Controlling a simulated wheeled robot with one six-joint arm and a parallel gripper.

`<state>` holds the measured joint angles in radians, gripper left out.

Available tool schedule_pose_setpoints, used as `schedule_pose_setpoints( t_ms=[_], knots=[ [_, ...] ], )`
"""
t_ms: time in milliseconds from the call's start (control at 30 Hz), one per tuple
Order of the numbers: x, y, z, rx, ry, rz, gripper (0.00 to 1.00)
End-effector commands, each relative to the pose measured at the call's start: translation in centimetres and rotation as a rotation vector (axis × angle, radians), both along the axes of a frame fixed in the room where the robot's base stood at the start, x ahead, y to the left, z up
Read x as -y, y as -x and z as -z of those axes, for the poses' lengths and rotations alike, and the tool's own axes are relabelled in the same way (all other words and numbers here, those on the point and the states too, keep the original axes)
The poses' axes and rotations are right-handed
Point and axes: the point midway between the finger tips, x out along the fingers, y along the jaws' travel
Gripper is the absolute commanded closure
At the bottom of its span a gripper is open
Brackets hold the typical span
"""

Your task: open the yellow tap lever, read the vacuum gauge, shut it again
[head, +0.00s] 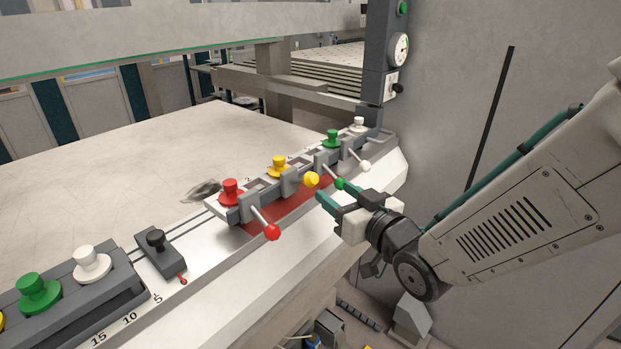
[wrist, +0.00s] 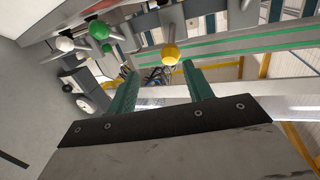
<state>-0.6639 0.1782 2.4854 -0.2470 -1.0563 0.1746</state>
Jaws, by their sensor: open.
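The yellow tap lever (head: 311,179) ends in a yellow ball on the tap row, and its ball also shows in the wrist view (wrist: 170,54). My gripper (head: 335,192) is open, its teal fingers pointing at that ball from the right. In the wrist view, my gripper (wrist: 160,69) has the yellow ball just beyond the fingertips, between their lines; no contact is visible. The lever's shaft is mostly hidden behind its ball in the head view. A round white-faced gauge (head: 398,49) is on the grey post at the upper right; its reading is too small to tell.
Close beside are levers with a red ball (head: 272,232), a green ball (head: 340,183) and a white ball (head: 366,166). Coloured knobs, including a yellow knob (head: 278,166), stand behind them. A grey wall (head: 450,90) is at the right.

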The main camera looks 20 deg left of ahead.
Motion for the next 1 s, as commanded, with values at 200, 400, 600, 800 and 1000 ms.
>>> schedule_pose_setpoints(
  t_ms=[200,400,600,800,1000],
  knots=[
    [-2.1,0.2,0.0,0.024,-0.044,-0.038,0.49],
    [-4.7,-1.8,0.0,0.024,-0.044,-0.036,0.49],
    [-6.6,-3.5,0.0,0.024,-0.043,-0.035,0.49],
    [-7.3,-4.0,0.0,0.024,-0.043,-0.035,0.49],
    [-7.3,-4.0,-0.1,0.024,-0.043,-0.034,0.52]
  ],
)
